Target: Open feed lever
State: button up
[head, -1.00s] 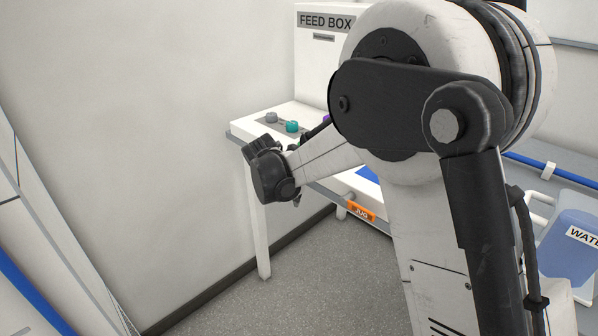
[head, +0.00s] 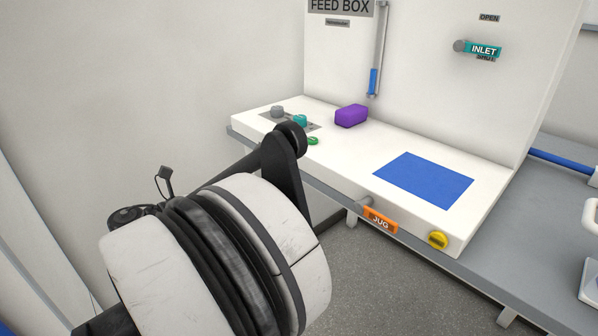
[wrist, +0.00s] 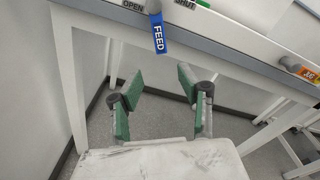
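The feed lever (wrist: 158,34) is a blue handle marked FEED at the top of the wrist view. It hangs from a grey pivot at the bench's front edge and points nearly straight down in the picture. An OPEN label (wrist: 133,6) is left of its pivot and a SHUT label (wrist: 185,4) is right of it. My gripper (wrist: 158,104) is open and empty, with green-padded fingers spread below the lever and apart from it. In the head view my arm hides the lever and the gripper.
The feed box (head: 412,62) stands on a grey bench (head: 575,208). An orange JUG lever (head: 380,219) and a yellow knob (head: 438,240) are on its front.

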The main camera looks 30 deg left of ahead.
jog(key=shift+t, duration=0.3)
jog(key=b+x, duration=0.1)
jog(key=x, duration=0.3)
jog(key=b+x, duration=0.1)
jog(key=x, duration=0.3)
jog(key=b+x, duration=0.1)
jog(key=x, duration=0.3)
jog(key=shift+w+r, duration=0.2)
jog(key=shift+r, duration=0.1)
jog(key=shift+c, duration=0.4)
grip_shut()
